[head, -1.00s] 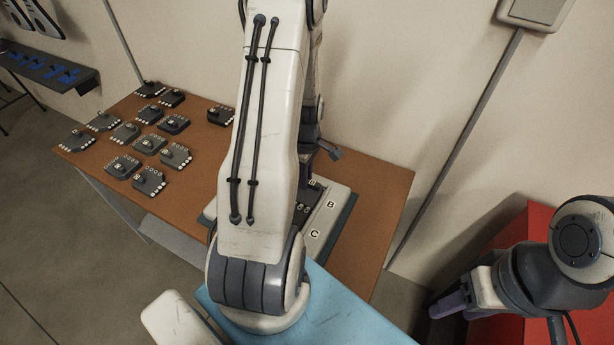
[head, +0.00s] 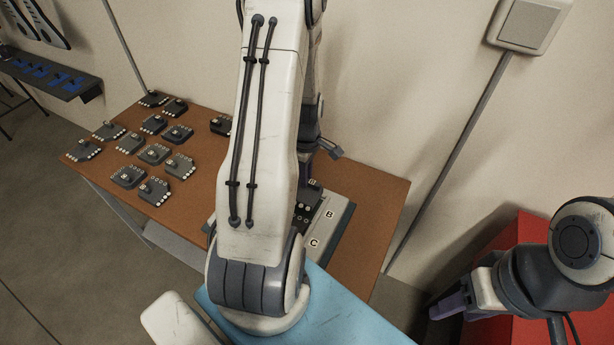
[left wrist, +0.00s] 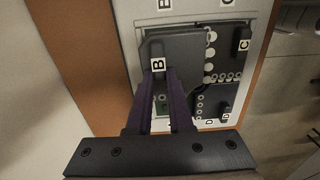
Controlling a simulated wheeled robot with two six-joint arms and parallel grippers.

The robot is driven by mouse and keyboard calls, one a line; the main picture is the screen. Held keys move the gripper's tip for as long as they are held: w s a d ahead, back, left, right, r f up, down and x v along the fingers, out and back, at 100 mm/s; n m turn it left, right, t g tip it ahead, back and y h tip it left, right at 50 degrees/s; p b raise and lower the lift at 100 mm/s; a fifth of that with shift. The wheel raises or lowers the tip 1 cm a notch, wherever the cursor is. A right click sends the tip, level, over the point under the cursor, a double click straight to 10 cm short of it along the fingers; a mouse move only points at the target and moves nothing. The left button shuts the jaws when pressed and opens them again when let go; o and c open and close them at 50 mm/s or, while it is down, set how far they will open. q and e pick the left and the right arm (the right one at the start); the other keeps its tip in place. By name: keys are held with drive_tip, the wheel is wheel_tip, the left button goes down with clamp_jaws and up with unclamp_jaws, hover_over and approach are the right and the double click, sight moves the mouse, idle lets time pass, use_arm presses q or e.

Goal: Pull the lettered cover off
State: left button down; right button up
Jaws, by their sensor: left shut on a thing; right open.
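A dark cover lettered B (left wrist: 190,52) fills the middle of the left wrist view, over the pale lettered panel (left wrist: 262,20). My left gripper (left wrist: 164,78) is shut on the raised grip of this cover, its purple fingers on either side below the B. The cover looks slightly apart from the panel, but how far I cannot tell. In the head view my left arm hides most of the panel (head: 333,228) and the left gripper. Covers lettered C (left wrist: 243,48) and D (left wrist: 212,108) lie beside B. My right gripper (head: 452,304) is open and empty at the lower right.
The panel lies on a brown table (head: 378,190) against the wall. Several dark lettered-style modules (head: 154,154) stand on the table's left part. A red box (head: 512,255) is at the right, by my right arm. The table's right part is clear.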

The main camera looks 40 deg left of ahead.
wheel_tip(320, 180, up, 10)
drive_tip(key=p, duration=0.9)
drive_tip(key=shift+p, duration=0.3)
